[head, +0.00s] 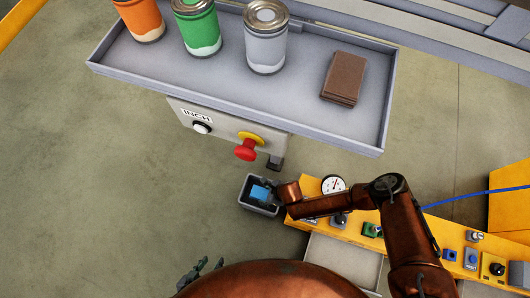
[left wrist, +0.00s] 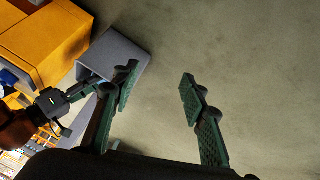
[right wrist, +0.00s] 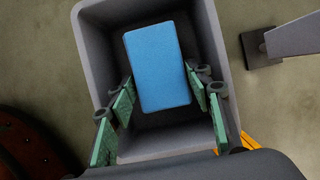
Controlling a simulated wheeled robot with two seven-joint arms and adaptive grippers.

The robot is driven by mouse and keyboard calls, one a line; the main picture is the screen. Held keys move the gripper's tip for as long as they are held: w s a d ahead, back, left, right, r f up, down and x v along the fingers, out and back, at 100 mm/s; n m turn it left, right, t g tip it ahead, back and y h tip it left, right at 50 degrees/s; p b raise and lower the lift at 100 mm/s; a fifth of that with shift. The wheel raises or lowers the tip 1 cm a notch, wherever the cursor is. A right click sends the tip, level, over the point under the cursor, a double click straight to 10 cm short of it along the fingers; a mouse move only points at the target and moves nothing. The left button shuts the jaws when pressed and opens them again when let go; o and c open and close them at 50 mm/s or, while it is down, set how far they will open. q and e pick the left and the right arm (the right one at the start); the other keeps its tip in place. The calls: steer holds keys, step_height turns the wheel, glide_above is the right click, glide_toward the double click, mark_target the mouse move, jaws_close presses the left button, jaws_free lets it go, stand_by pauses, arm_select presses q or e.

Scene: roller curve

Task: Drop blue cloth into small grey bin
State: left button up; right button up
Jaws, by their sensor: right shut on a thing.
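The small grey bin (head: 246,205) stands at the left end of the yellow console in the head view. It also shows in the left wrist view (left wrist: 118,50). The blue cloth (head: 260,193) is a folded rectangle over the bin's opening. In the right wrist view the cloth (right wrist: 157,62) lies between the green fingers, framed by the bin walls (right wrist: 212,50). My right gripper (right wrist: 160,90) is shut on the cloth; how deep it hangs is unclear. My left gripper (left wrist: 160,82) is open and empty, low in the head view (head: 205,270), apart from the bin.
A grey shelf (head: 225,85) above holds orange, green and grey cans and a brown block (head: 343,78). A control box with a red button (head: 246,150) hangs under it. The yellow console (head: 425,240) carries buttons and a gauge (head: 334,185). Floor at left is clear.

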mark_target(265, 196)
steer(key=f+b, duration=0.1)
steer(key=f, duration=0.2)
steer(key=shift+s, duration=0.2)
steer(key=shift+f, duration=0.3)
arm_select(q)
steer(key=f, duration=0.1)
steer(key=f+t, duration=0.1)
steer(key=f, duration=0.1)
steer(key=shift+w+a, duration=0.1)
steer(key=shift+a, duration=0.25)
arm_select(e)
steer(key=shift+w, duration=0.15)
steer(key=shift+r, duration=0.1)
steer(key=o, duration=0.7)
steer(key=shift+f+b, duration=0.25)
steer(key=shift+b, duration=0.05)
arm_select(q)
steer(key=shift+f, duration=0.1)
arm_select(e)
steer(key=shift+o, duration=0.3)
steer(key=shift+r, duration=0.15)
